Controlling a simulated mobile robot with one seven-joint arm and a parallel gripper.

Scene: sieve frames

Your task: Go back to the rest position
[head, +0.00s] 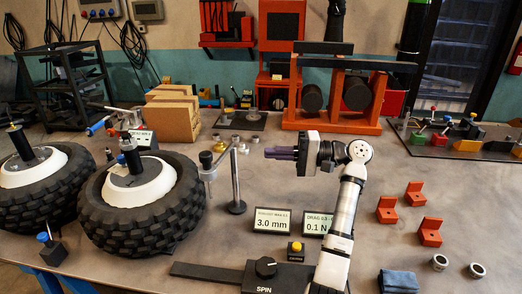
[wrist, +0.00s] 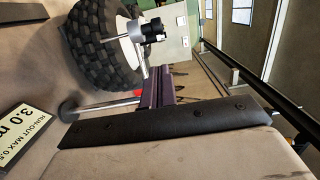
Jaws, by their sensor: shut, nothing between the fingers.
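My gripper (head: 268,153) is held in the air above the middle of the table (head: 300,190), pointing left in the head view. Its purple fingers are together with nothing between them. In the wrist view the fingers (wrist: 153,88) point towards a black tyre (wrist: 97,45) on a white hub. In the head view a metal stand (head: 236,180) with a dial gauge (head: 206,160) stands left of my gripper, near the tyre (head: 140,210). The gripper looks apart from the stand.
A second tyre (head: 40,180) lies at the left. Two display signs (head: 272,220) and a black SPIN box (head: 265,270) are in front of my arm. Red brackets (head: 428,232) and metal rings (head: 440,262) sit at the right. Cardboard boxes (head: 172,118) and an orange rack (head: 330,124) stand behind.

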